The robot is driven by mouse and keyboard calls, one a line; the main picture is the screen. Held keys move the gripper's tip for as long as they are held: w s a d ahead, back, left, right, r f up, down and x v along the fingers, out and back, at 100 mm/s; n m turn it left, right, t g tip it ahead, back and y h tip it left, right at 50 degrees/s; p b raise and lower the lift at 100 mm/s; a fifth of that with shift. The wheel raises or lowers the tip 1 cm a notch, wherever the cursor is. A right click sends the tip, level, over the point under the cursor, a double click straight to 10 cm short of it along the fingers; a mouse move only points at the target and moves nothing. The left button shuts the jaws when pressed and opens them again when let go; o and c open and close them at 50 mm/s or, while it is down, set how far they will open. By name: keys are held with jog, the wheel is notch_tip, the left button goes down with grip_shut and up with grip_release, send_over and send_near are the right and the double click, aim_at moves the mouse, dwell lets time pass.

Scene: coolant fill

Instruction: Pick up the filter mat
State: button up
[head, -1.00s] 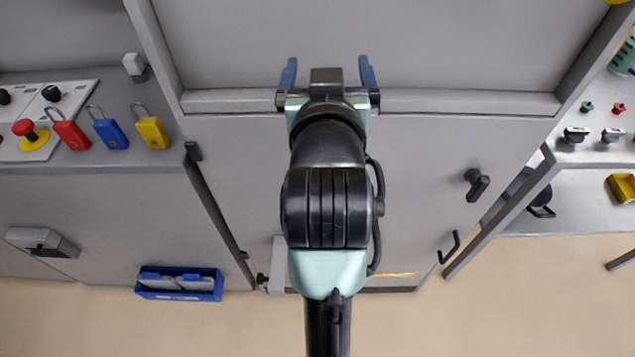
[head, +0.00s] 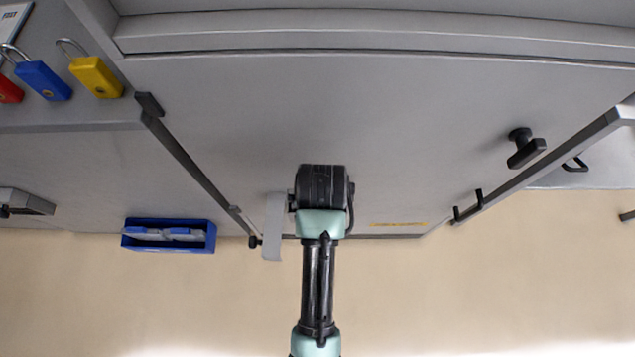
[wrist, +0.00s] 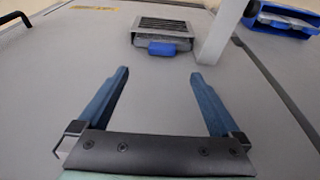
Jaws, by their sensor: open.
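My gripper (wrist: 159,73) is open and empty in the wrist view, its two blue fingers spread above the grey cabinet front. Ahead of the fingers is a dark slatted vent (wrist: 162,27) with a blue tab (wrist: 162,48) on its near edge; the fingers are apart from it. A blue bin (head: 168,249) at the lower left of the head view holds pale grey flat pieces (head: 165,234), which look like mats. The bin also shows in the wrist view's top right corner (wrist: 280,22). Which piece is the filter mat I cannot tell. My arm hides the gripper in the head view.
A pale upright strip (head: 273,225) stands beside the vent. Black handles (head: 526,148) stick out at the right. Red, blue and yellow padlocks (head: 96,77) hang at the upper left. The cabinet front (head: 400,120) is mostly bare.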

jog(key=shift+w+a+b+x, duration=0.15)
jog(key=shift+b+x, duration=0.9)
jog(key=shift+x, duration=2.15)
jog(key=shift+w+a+b+x, duration=0.1)
jog(key=shift+b+x, duration=0.95)
jog(key=shift+x, duration=2.1)
grip_shut()
